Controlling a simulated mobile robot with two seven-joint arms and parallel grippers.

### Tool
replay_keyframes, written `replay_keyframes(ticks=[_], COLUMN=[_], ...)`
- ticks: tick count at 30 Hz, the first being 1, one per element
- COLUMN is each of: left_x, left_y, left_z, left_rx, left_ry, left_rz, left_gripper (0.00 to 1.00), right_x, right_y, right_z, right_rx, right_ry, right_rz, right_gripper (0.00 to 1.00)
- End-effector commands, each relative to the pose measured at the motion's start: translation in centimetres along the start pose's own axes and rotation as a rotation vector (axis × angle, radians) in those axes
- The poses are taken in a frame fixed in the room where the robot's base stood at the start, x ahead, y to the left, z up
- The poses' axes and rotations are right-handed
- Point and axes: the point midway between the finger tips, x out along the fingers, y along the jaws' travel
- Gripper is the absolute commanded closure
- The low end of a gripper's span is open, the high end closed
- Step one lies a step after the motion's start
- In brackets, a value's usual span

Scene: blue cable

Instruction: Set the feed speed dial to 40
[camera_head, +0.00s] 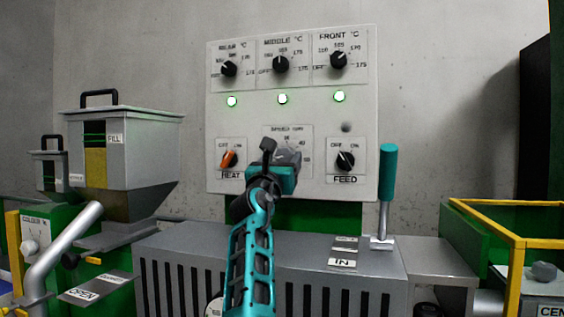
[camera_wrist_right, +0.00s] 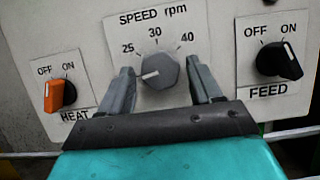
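The speed dial (camera_wrist_right: 160,72) is a round grey knob on the white panel, under the words SPEED rpm. Its scale shows 25, 30 and 40. Its white pointer mark faces left and slightly down, below the 25. My right gripper (camera_wrist_right: 160,66) is open, with one grey finger on each side of the dial. Gaps show between the fingers and the knob, so it does not appear gripped. In the head view, my right gripper (camera_head: 280,155) is in front of the speed plate (camera_head: 290,130) and hides the dial. My left gripper is not in view.
The orange HEAT switch (camera_wrist_right: 60,95) is left of the dial and the black FEED switch (camera_wrist_right: 280,61) is right. Three temperature knobs and green lamps (camera_head: 282,98) are above. A teal-handled lever (camera_head: 387,175) stands at the panel's right, and a hopper (camera_head: 125,145) at left.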

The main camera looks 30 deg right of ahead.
Motion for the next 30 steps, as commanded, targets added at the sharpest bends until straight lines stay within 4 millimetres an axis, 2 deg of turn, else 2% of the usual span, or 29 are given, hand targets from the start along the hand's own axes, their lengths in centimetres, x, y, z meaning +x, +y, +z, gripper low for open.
replay_keyframes(ticks=[1,15,23,30], left_x=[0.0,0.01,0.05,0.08], left_y=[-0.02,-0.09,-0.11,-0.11], left_z=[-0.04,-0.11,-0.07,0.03], left_rx=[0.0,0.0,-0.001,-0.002], left_ry=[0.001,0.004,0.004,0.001], left_rz=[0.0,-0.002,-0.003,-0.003], left_gripper=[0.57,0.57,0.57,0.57], right_x=[0.0,0.0,0.0,0.03], right_y=[0.01,0.03,0.09,0.17], right_z=[0.0,0.0,0.0,0.03], right_rx=[0.0,0.0,0.025,0.133], right_ry=[0.0,0.0,-0.001,-0.002], right_rz=[0.0,0.001,-0.009,-0.055], right_gripper=[0.41,0.85,0.85,0.85])
